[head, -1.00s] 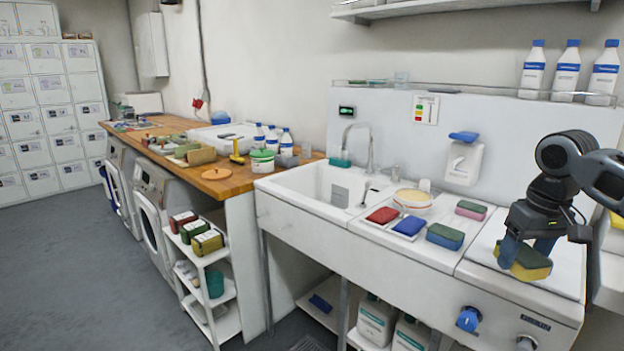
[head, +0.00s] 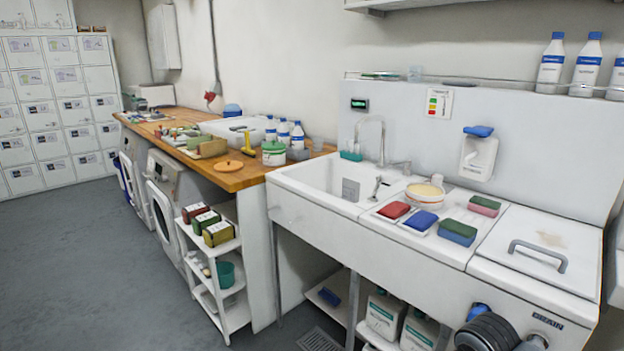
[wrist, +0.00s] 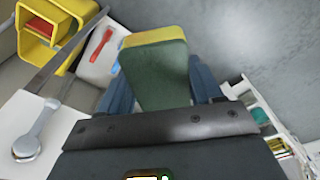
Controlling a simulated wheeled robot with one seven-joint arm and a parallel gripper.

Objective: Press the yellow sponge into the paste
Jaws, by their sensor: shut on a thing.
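My gripper (wrist: 158,75) shows in the wrist view, with blue fingers on both sides of a sponge. It is shut on the yellow sponge (wrist: 162,82), which has a large green face and a yellow layer at its far edge. Grey floor shows beyond the sponge. In the head view, neither the fingers nor this sponge can be seen. The wrist view does not show the bowl.
The sink (head: 335,183) is left. A handled white lid (head: 540,275) is right. A yellow bin (wrist: 38,25) shows in the wrist view.

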